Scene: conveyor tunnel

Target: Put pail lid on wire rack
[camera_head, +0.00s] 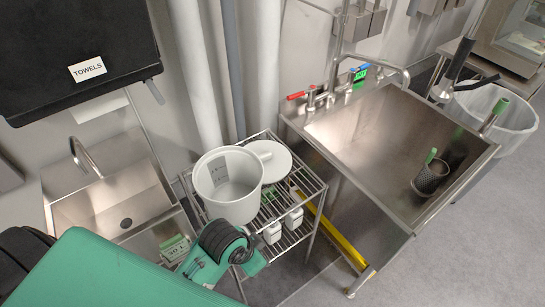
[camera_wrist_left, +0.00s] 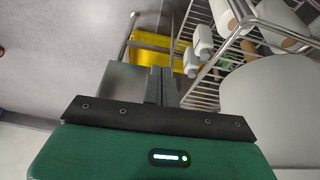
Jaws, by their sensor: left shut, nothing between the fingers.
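The white round pail lid (camera_head: 270,161) with a small knob appears to lie flat on the top shelf of the wire rack (camera_head: 312,181), close behind and right of the pail. The open white pail (camera_head: 237,210) stands on the same shelf and hides the lid's left edge. In the left wrist view, my left gripper (camera_wrist_left: 155,85) is shut and empty, with the rack (camera_wrist_left: 205,80) and a large pale curved surface, likely the pail (camera_wrist_left: 275,105), to its right. In the head view its fingertips are not clear beside the black wrist joint. My right gripper does not show.
White bottles (camera_head: 293,217) stand on the rack's lower level. A yellow object (camera_head: 343,243) is beside the rack. A steel sink (camera_head: 350,135) is close on the right, a smaller basin (camera_head: 115,200) on the left. Pipes and wall are behind. Open floor lies at lower right.

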